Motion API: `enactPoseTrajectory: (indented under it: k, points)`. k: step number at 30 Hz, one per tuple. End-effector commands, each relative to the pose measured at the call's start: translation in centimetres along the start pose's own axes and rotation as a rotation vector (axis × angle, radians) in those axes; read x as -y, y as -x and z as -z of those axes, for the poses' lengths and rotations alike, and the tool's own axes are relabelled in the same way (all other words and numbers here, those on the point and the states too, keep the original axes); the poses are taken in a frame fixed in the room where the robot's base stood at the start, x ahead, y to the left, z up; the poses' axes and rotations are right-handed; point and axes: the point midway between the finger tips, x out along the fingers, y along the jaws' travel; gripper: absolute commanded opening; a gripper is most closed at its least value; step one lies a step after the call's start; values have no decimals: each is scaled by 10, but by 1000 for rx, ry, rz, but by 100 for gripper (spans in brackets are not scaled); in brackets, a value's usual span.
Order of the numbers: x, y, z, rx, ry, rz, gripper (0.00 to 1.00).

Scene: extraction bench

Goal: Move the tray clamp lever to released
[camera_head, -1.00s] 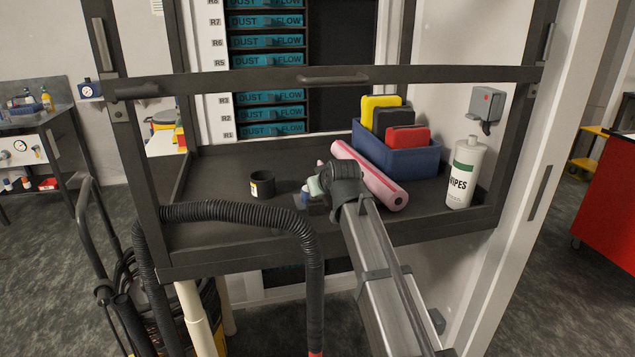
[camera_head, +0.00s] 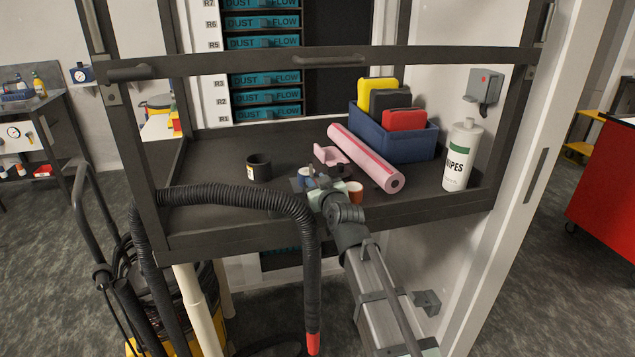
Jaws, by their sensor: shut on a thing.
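My gripper (camera_head: 319,187) is low over the front middle of the dark tray (camera_head: 215,165). Its jaws are shut on a small part, which I take to be the tray clamp lever; the jaws hide most of it, and its angle cannot be read. A small grey plate (camera_head: 297,185) shows just left of the jaws, with a small blue-and-white item (camera_head: 305,173) behind it.
A black cup (camera_head: 259,167) stands to the left. A blue bin (camera_head: 395,140) and wipes bottle (camera_head: 461,157) stand right. A ribbed hose (camera_head: 250,200) crosses the front left.

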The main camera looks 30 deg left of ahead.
Motion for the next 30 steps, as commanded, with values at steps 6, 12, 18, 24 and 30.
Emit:
enactPoseTrajectory:
  k: [6, 12, 18, 24, 30]
  points:
    - [0, 0, -1, -1, 0, 0, 0]
    - [0, 0, -2, 1, 0, 1, 33]
    - [0, 0, -1, 0, 0, 1, 52]
    - [0, 0, -1, 0, 0, 0, 53]
    - [0, 5, -1, 0, 0, 0, 53]
